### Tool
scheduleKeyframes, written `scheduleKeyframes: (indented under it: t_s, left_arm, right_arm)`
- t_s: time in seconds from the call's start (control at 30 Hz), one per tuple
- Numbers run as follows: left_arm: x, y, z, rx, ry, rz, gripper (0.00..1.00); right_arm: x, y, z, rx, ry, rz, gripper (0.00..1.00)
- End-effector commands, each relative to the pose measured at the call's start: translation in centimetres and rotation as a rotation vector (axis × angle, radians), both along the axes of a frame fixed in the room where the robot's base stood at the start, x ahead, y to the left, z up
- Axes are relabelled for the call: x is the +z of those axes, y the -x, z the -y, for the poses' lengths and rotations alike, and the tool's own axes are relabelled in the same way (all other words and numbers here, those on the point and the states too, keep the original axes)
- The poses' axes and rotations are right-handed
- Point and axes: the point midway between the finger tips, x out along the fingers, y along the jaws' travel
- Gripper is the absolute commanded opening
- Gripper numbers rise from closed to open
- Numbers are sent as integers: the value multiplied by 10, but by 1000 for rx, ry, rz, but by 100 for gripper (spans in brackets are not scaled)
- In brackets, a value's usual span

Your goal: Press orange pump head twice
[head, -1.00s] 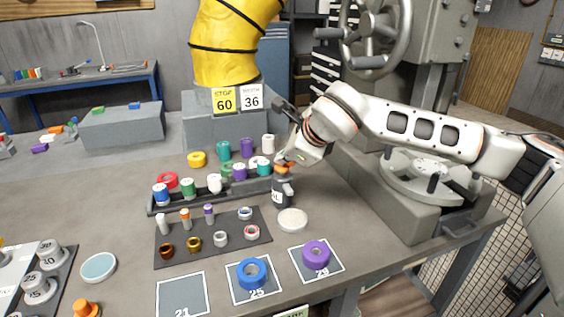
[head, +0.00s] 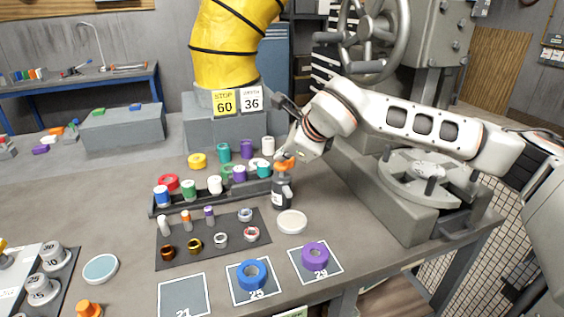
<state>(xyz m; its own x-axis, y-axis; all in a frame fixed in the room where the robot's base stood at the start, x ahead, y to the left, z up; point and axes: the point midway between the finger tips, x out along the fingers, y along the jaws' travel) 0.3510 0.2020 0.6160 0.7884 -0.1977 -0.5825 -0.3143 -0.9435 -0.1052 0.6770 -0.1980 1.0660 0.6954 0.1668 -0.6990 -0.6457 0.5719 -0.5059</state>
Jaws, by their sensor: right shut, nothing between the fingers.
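The orange pump head (head: 285,164) sits on top of a dark bottle with a pale label (head: 282,190), which stands upright on the grey bench. My right gripper (head: 287,154) is shut and empty, pointing down at the top of the pump head. Its fingers partly cover the head, and I cannot tell whether they touch it. My left gripper is not in view.
A white round disc (head: 292,222) lies just in front of the bottle. A dark rack (head: 160,210) with several coloured rolls stands to the left. A grey machine base (head: 385,200) is on the right. Blue (head: 252,274) and purple rings (head: 315,257) lie in front.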

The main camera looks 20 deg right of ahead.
Motion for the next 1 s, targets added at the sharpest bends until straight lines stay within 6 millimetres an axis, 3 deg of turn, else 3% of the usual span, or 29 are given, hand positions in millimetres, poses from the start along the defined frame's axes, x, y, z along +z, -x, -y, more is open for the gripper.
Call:
scheduleKeyframes:
  t_s: [0.57, 1.0]
  left_arm:
    - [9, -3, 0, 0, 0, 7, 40]
    - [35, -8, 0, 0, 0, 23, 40]
  right_arm:
    - [13, 0, 0, 0, -1, 4, 0]
    - [52, 0, -1, 1, -1, 6, 0]
